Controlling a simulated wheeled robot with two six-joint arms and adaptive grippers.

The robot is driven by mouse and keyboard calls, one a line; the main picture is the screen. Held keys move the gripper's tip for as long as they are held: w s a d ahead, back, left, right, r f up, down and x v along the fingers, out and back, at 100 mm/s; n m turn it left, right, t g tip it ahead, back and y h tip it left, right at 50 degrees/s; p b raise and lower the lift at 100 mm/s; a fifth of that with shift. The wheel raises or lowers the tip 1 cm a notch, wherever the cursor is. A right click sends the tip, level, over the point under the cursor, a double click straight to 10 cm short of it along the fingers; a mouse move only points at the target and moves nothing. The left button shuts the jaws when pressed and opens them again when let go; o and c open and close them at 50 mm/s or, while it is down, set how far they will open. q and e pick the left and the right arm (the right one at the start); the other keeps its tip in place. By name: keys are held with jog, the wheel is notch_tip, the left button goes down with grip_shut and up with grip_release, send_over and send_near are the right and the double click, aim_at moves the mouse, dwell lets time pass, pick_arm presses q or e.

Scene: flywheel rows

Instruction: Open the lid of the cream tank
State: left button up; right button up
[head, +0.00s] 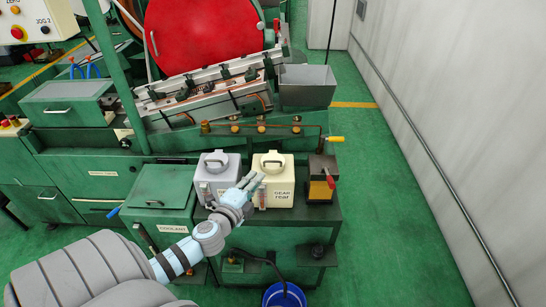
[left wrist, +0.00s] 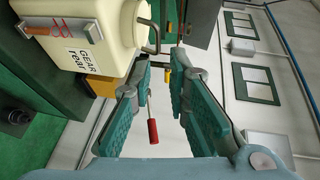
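The cream tank (head: 273,189) stands on the green machine bench. It has a round lid with a loop handle (head: 272,161) on top, and the lid looks closed. In the left wrist view the tank (left wrist: 92,30) fills the upper left, with its grey handle (left wrist: 150,35) near the fingers. My left gripper (head: 254,182) is in front of the tank's upper left part, just below the handle. Its teal fingers (left wrist: 160,100) are spread open with nothing held between them. I cannot tell whether a finger touches the tank. My right gripper is not in view.
A grey tank (head: 215,168) stands close on the left of the cream tank. A green coolant box (head: 162,187) is further left, and a blue bucket (head: 284,296) is on the floor.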

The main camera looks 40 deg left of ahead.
pick_arm(q)
send_near(273, 156)
jog(key=w, duration=0.1)
jog(key=w+r, duration=0.1)
jog(key=w, duration=0.1)
jog(key=w+d, duration=0.1)
jog(key=shift+w+d+r, duration=0.15)
jog(key=shift+w, duration=0.25)
jog(key=shift+c, duration=0.6)
grip_shut()
